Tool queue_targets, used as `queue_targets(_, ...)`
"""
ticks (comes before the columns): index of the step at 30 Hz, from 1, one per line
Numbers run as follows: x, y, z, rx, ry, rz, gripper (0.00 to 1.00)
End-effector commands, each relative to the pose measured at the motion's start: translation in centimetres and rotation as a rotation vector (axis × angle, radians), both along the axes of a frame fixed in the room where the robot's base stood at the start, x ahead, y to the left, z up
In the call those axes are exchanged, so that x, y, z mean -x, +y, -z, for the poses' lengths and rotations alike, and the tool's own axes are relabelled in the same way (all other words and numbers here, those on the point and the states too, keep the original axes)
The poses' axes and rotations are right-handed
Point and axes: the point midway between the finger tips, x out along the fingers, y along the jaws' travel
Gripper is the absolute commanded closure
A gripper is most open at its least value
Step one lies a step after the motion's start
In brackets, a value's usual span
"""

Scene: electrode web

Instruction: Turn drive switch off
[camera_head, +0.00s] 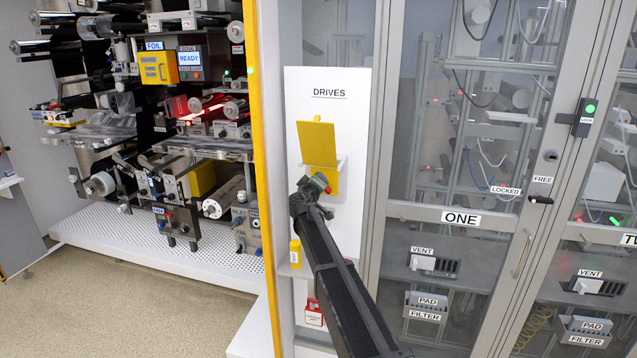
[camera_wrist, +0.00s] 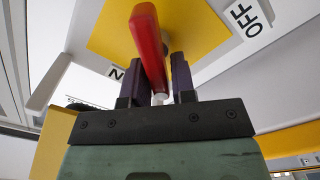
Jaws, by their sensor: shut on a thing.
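The drive switch has a red handle (camera_wrist: 148,40) in front of a yellow plate (camera_wrist: 110,32) in the wrist view. An "OFF" label (camera_wrist: 245,18) is on the right of the plate and a partly hidden label ending in "N" (camera_wrist: 115,73) is on the left. My gripper (camera_wrist: 155,82) is shut on the red handle, with one dark finger on each side. The handle is tilted, its near end up and left. In the head view the yellow plate (camera_head: 332,182) is on the white "DRIVES" panel (camera_head: 350,235), and my gripper (camera_head: 318,184) covers most of the switch.
A yellow flap (camera_head: 317,143) stands raised above the switch. A yellow bottle (camera_head: 295,252) and a red padlock-like item (camera_head: 313,312) are below left. A yellow post (camera_head: 262,150) and the machine stand left; glazed cabinet ONE (camera_head: 460,218) stands right.

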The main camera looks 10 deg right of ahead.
Motion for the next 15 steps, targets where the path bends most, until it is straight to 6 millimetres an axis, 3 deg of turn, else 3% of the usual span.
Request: queue_targets(15, 0.0, 0.34, 1.03, 0.422, 0.197, 0.002, 0.99)
